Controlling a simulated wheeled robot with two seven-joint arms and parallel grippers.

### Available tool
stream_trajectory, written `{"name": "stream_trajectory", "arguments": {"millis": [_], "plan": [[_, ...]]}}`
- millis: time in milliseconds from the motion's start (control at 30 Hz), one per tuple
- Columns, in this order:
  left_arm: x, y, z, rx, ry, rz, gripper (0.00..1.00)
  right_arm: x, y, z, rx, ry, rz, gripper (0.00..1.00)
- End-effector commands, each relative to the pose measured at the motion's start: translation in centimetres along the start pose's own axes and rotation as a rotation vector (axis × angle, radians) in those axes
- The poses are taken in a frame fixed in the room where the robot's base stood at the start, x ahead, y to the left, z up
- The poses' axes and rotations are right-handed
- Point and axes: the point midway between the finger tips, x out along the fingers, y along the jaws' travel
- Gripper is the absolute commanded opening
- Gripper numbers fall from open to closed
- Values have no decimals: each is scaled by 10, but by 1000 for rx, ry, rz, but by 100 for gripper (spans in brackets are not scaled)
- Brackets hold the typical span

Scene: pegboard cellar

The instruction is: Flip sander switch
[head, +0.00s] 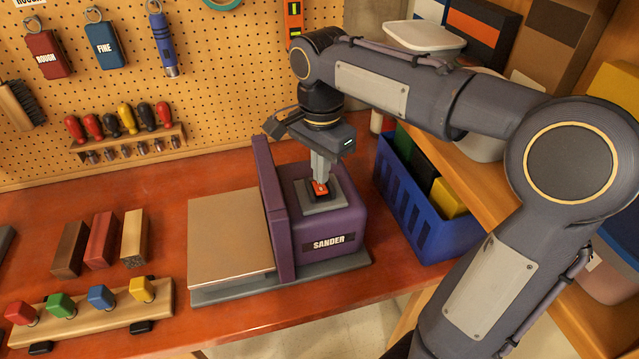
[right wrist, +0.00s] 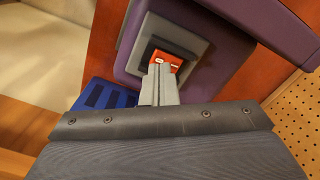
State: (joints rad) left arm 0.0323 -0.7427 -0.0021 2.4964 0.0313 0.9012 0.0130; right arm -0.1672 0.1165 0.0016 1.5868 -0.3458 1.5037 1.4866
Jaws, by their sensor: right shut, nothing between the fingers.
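The purple sander (head: 330,222) stands on a grey base on the red-brown bench, with a flat tan plate (head: 228,238) on its left. Its red rocker switch (head: 320,188) sits in a grey panel on top of the housing. The switch also shows in the right wrist view (right wrist: 166,60), with white marks on its red face. My right gripper (head: 319,180) is shut and points down, its fingertips at the switch; the tips hide part of it. In the right wrist view the closed fingers (right wrist: 158,80) overlap the switch's near edge. I cannot tell whether they touch it. My left gripper is not in view.
A blue crate (head: 425,215) with boxes stands close right of the sander. Wooden blocks (head: 101,242) and a rack of coloured knobs (head: 92,308) are at left. A pegboard (head: 215,90) with hanging tools rises behind. Bare bench lies left of the sander.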

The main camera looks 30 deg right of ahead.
Motion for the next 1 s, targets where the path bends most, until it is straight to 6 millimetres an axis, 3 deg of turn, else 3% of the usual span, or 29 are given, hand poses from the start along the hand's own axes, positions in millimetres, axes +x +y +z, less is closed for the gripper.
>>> {"name": "stream_trajectory", "arguments": {"millis": [1000], "plan": [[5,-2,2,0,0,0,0,8,0,0,0,0,1,0]]}}
